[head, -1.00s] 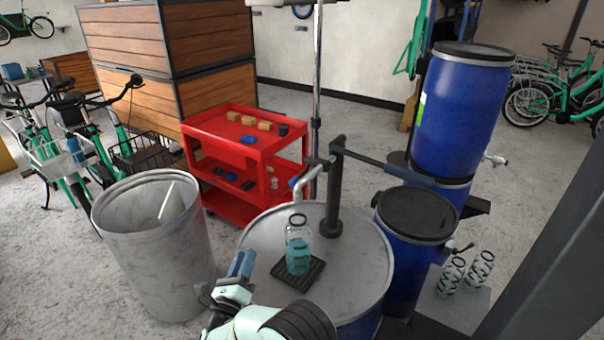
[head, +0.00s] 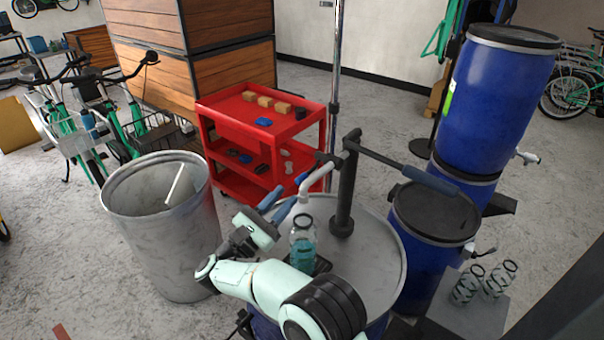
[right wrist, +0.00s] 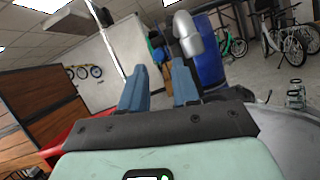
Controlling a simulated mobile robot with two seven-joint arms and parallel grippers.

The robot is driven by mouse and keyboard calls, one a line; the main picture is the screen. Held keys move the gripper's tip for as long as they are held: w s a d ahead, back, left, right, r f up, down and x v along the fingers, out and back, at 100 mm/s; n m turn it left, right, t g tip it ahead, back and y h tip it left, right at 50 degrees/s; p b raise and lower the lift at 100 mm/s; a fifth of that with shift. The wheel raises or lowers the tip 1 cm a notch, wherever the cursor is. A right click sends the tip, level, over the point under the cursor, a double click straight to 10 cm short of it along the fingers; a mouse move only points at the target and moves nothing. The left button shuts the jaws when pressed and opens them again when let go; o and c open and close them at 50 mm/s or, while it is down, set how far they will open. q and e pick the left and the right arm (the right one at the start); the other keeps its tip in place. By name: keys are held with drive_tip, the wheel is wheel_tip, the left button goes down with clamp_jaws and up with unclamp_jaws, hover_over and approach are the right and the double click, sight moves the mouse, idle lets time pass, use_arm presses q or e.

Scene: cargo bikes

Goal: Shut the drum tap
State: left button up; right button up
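A clear bottle (head: 303,250) with teal liquid stands below the spout. My right gripper (head: 278,202) is open and empty, just left of the spout and bottle. In the right wrist view, its blue fingers (right wrist: 160,88) are apart, with the spout (right wrist: 188,38) ahead and slightly right. My left gripper is not in view.
The pump's long handle (head: 400,167) reaches right towards stacked blue drums (head: 500,105), which have small pale taps (head: 527,157). A red cart (head: 235,130) stands behind. An open grey bin (head: 165,240) is at left.

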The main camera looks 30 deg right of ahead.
sight(296, 184)
drive_tip(key=p+x, duration=0.2)
drive_tip(key=x, duration=0.5)
drive_tip(key=shift+w+d, duration=0.1)
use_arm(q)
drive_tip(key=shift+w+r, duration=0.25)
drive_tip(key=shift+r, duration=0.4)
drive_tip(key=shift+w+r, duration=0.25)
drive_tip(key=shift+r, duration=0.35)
use_arm(e)
clamp_jaws()
